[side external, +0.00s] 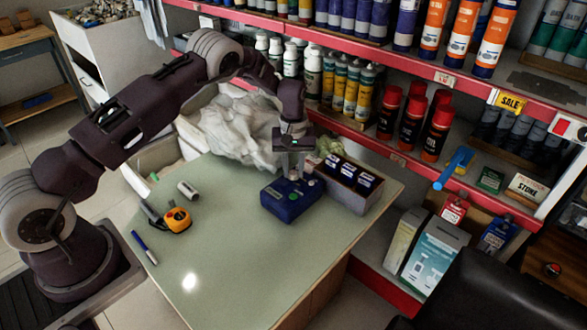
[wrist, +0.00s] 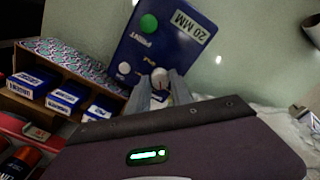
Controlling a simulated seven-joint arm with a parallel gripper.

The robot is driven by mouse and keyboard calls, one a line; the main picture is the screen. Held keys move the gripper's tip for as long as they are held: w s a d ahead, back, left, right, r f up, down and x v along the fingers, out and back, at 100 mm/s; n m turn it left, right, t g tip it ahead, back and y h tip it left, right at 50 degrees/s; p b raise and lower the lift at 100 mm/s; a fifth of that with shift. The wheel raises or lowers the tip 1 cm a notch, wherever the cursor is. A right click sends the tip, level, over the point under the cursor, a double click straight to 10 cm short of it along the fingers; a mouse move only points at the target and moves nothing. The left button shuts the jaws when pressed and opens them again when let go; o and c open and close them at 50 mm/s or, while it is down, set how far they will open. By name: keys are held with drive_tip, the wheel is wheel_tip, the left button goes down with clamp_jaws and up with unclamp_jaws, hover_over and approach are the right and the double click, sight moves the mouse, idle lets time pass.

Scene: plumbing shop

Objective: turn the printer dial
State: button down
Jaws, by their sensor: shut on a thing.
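The printer is a dark blue box (side external: 287,207) on the green-grey table; in the wrist view its blue face (wrist: 180,55) carries a "20 MM" label, a green round button (wrist: 149,23) and a white round knob (wrist: 124,68). A whitish dial (wrist: 159,77) sits near the printer's edge closest to my wrist. My gripper (side external: 293,177) points down onto the printer top, its two grey fingers shut on the dial, one on each side. In the side view the fingers hide the dial.
A cardboard box of blue-and-white packs (side external: 350,180) stands right beside the printer. A yellow-orange tape measure (side external: 178,219), a white roll (side external: 188,190) and a blue marker (side external: 144,247) lie at the table's left. A crumpled white bag (side external: 235,132) and red-edged shelves stand behind.

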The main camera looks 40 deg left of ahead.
drive_tip(key=m, duration=0.4)
drive_tip(key=shift+m, duration=0.3)
drive_tip(key=m, duration=0.5)
drive_tip(key=shift+m, duration=0.3)
drive_tip(key=m, duration=0.4)
drive_tip(key=shift+m, duration=2.5)
drive_tip(key=c, duration=1.1)
unclamp_jaws()
drive_tip(key=shift+c, duration=0.2)
